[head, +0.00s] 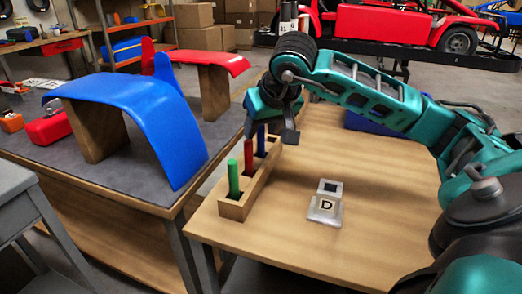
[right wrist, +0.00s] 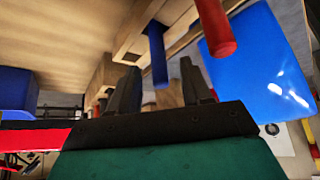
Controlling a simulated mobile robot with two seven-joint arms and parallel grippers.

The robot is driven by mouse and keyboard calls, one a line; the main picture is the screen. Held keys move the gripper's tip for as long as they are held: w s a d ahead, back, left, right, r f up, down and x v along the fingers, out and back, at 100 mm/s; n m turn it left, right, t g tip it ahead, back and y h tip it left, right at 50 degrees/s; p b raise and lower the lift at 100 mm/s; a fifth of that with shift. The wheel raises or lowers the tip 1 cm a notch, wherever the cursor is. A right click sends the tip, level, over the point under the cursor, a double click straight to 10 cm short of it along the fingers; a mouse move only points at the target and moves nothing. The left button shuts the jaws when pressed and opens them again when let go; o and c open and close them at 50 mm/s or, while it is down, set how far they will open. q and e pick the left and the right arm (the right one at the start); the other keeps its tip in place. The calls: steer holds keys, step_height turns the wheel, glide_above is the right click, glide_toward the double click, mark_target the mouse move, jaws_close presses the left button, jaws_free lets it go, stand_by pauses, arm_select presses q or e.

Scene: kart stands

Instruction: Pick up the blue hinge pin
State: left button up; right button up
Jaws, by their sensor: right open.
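The blue hinge pin (head: 261,141) stands upright in the wooden rack (head: 240,207), in the far slot beyond the red pin (head: 248,157) and the green pin (head: 233,178). My right gripper (head: 270,129) is over the far end of the rack, at the blue pin's top. In the right wrist view its two fingers (right wrist: 159,90) are spread apart, and the blue pin (right wrist: 158,55) shows in the gap between them. The red pin (right wrist: 214,28) is to the right there, outside the fingers. I cannot tell whether a finger touches the blue pin. My left gripper is not in view.
A blue bin (head: 365,124) sits behind my right arm. A table at left holds blue (head: 140,105) and red fenders (head: 215,60). The table's front is clear.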

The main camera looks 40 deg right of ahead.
steer(key=shift+x, duration=0.8)
steer(key=shift+c, duration=0.3)
jaws_close()
